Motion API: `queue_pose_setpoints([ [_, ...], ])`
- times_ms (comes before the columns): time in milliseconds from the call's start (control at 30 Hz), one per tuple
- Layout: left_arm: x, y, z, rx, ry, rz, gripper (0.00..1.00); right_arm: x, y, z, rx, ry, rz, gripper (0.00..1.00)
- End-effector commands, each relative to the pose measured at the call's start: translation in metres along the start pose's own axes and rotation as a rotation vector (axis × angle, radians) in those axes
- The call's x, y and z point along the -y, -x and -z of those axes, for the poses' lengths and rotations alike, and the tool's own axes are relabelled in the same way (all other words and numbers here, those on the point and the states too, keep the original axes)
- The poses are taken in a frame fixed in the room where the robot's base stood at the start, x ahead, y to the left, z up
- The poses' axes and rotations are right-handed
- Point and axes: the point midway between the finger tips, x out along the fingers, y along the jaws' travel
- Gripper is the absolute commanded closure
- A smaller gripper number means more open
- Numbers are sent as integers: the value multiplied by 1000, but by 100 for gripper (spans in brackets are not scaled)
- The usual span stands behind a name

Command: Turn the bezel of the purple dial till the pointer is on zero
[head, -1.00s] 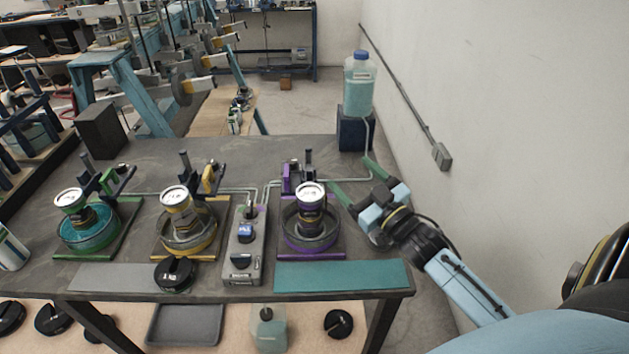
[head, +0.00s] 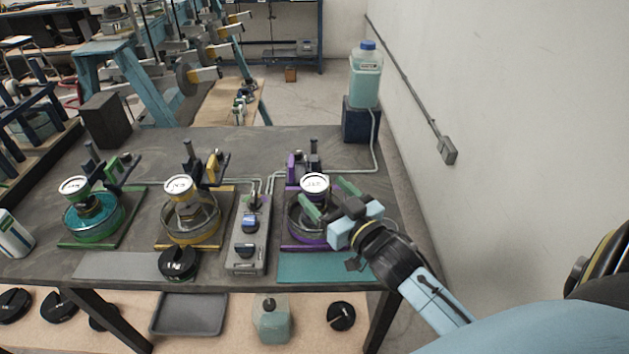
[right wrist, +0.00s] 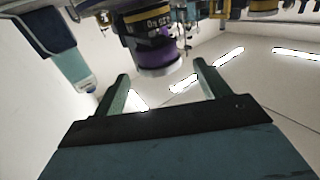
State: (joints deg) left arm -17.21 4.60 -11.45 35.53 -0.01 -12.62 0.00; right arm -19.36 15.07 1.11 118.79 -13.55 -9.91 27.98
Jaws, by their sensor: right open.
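The purple dial (head: 314,186) stands on the right-hand purple station, its white face tilted up. Its pointer is too small to read in the head view. In the right wrist view, its dark body with a purple band (right wrist: 165,55) lies beyond and between my fingertips. My right gripper (head: 325,200) is open, its two green fingers at the dial's near right side; it also shows in the right wrist view (right wrist: 160,82). I cannot tell whether a finger touches the dial. My left gripper is not in view.
The yellow dial (head: 180,187) and green dial (head: 75,187) stand to the left. A grey control box (head: 247,240) is between the yellow and purple stations. A teal mat (head: 325,267) lies in front. A bottle (head: 366,78) stands on a dark block behind.

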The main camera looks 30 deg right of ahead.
Motion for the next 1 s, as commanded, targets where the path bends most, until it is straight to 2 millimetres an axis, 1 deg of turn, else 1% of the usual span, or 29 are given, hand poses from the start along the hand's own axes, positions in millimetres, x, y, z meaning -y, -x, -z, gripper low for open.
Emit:
queue_pose_setpoints([
  [33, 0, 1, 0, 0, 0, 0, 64, 0, -10, 1, -2, 1, 1, 25],
  [100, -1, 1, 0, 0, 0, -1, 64, 0, -21, 1, -2, 1, 1, 25],
  [200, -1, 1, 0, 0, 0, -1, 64, 0, -33, 0, 0, 1, 0, 25],
  [300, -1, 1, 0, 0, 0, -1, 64, 0, -41, 0, 0, 1, 1, 25],
  [467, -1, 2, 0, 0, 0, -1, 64, 0, -47, 0, 1, 1, 0, 25],
  [667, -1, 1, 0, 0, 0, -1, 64, 0, -47, 0, 1, 1, 0, 25],
  [700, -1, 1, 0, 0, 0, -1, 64, 0, -47, 0, 1, 1, 0, 27],
  [1000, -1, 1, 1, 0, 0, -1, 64, 0, -47, 0, 1, 1, 1, 66],
])
